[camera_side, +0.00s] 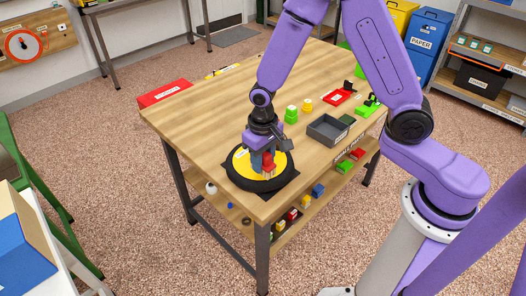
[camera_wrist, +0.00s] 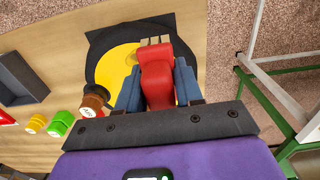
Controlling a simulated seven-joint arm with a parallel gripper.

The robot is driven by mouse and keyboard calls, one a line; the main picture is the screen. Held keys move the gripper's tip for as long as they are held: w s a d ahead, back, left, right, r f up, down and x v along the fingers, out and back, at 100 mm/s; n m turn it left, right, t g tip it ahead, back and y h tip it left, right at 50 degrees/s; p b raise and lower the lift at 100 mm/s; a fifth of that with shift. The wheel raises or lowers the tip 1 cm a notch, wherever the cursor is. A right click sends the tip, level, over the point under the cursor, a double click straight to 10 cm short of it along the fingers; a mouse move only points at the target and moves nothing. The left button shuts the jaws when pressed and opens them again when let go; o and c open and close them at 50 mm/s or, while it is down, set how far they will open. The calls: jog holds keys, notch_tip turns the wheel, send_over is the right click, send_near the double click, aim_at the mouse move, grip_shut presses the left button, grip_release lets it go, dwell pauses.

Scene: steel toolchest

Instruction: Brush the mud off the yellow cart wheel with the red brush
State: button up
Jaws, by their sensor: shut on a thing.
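The yellow cart wheel (camera_side: 240,164) with its black tyre lies flat on a dark mat (camera_side: 286,196) near the table's front corner. It also shows in the wrist view (camera_wrist: 112,66), partly hidden by my gripper and the brush. My gripper (camera_side: 266,154) is over the wheel, its blue fingers shut on the red brush (camera_wrist: 157,78). The brush's pale bristle end (camera_wrist: 154,41) points towards the wheel's far side in the wrist view. The red brush also shows in the side view (camera_side: 268,164), low over the yellow hub; I cannot tell whether it touches. I cannot make out mud on the visible yellow face.
A grey open tray (camera_side: 327,130) stands right of the wheel. Green (camera_side: 291,112) and yellow (camera_side: 307,105) round pieces stand behind it. The table's left part is clear.

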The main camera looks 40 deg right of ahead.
aim_at(269, 161)
notch_tip(269, 161, down, 3)
jog(key=shift+d+r, duration=0.1)
jog(key=shift+d, duration=0.25)
jog(key=shift+c, duration=0.2)
jog(key=shift+d+f, duration=0.15)
jog(key=shift+d, duration=0.45)
jog(key=shift+d+f, duration=0.15)
jog(key=shift+d, duration=0.4)
jog(key=shift+d+r, duration=0.2)
jog(key=shift+d, duration=1.45)
jog(key=shift+d+f, duration=0.15)
jog(key=shift+d, duration=0.05)
jog(key=shift+a, duration=0.8)
jog(key=shift+a+r, duration=0.25)
jog(key=shift+r, duration=0.1)
jog(key=shift+a+f, duration=0.25)
jog(key=shift+a, duration=0.1)
jog(key=shift+a+r, duration=0.25)
jog(key=shift+a, duration=0.5)
jog(key=shift+a+f, duration=0.2)
jog(key=shift+a, duration=0.4)
jog(key=shift+a+f, duration=0.2)
jog(key=shift+a, duration=0.35)
notch_tip(269, 161, up, 2)
jog(key=shift+a+r, duration=0.1)
jog(key=shift+r, duration=3.1)
